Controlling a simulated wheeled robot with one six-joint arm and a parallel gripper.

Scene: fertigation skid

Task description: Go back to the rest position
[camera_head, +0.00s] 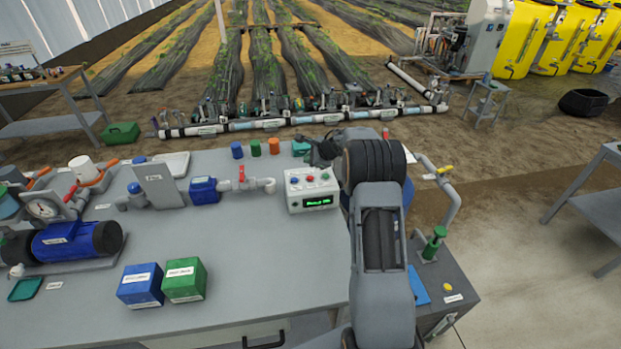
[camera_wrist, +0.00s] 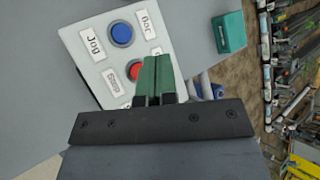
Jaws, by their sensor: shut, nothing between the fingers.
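My gripper (camera_wrist: 153,77) is shut and empty in the wrist view, its two green fingers pressed together. It hangs over the edge of a white control box (camera_wrist: 98,45) that has a blue button (camera_wrist: 121,33) and a red button (camera_wrist: 136,70). The fingers partly cover the area beside the red button. I cannot tell whether they touch the box. In the head view my arm stands at the right of the bench, and my gripper (camera_head: 320,150) shows only as a dark shape behind the control box (camera_head: 312,190). The box's green display is lit.
The grey bench (camera_head: 240,275) holds a blue box (camera_head: 141,286), a green box (camera_head: 184,280), a blue pump (camera_head: 75,242) and a red-handled valve (camera_head: 242,180). Blue, green and orange caps (camera_head: 255,148) stand at the back edge. A grey cabinet (camera_head: 452,290) stands right of my arm.

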